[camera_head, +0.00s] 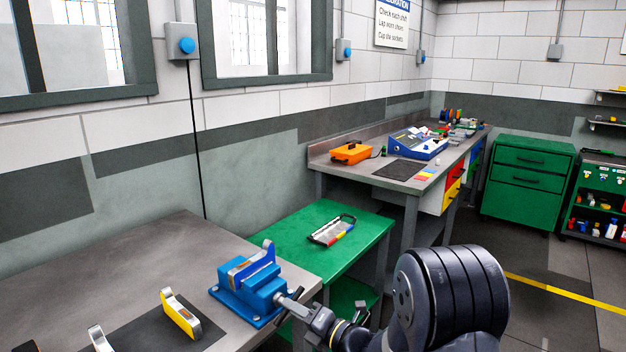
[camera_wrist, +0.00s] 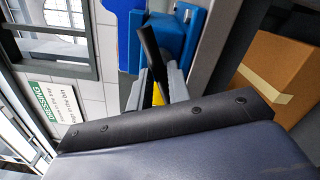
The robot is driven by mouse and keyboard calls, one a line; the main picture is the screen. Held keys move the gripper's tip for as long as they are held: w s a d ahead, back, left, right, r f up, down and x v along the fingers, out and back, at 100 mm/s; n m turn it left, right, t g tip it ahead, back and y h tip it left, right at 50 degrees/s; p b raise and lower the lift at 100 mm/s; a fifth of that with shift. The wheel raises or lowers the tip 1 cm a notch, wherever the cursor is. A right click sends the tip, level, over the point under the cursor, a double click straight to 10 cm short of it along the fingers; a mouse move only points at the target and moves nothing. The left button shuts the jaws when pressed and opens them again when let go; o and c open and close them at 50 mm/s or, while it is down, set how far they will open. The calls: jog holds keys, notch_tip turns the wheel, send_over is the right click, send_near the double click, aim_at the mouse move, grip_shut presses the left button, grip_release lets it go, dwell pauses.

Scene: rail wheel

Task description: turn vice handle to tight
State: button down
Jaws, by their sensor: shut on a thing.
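The blue vice (camera_head: 248,290) is bolted on a grey bench, with a blue and grey upright piece (camera_head: 256,262) at its jaws. Its screw end faces my arm. The dark bar of the vice handle (camera_head: 294,296) crosses the screw end at a slant. My gripper (camera_head: 308,313) comes from the lower right and is shut at the handle. In the wrist view the dark handle bar (camera_wrist: 149,45) runs down between the grey fingertips of my gripper (camera_wrist: 158,82), with the blue vice (camera_wrist: 186,30) behind. The gripped part of the bar is partly hidden.
A yellow-and-grey part (camera_head: 180,314) stands on a dark mat left of the vice. A green table (camera_head: 282,250) with a small tool tray (camera_head: 332,230) adjoins the bench. A cardboard box (camera_wrist: 278,75) shows in the wrist view. Open floor lies to the right.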

jog(key=shift+r+m+p, duration=0.1)
jog(key=shift+m+p, duration=0.2)
jog(key=shift+p, duration=0.1)
jog(key=shift+m+p, duration=1.9)
jog(key=shift+m, duration=0.1)
jog(key=shift+m+p, duration=0.3)
jog(key=c, duration=1.3)
grip_release()
jog(key=v, duration=0.7)
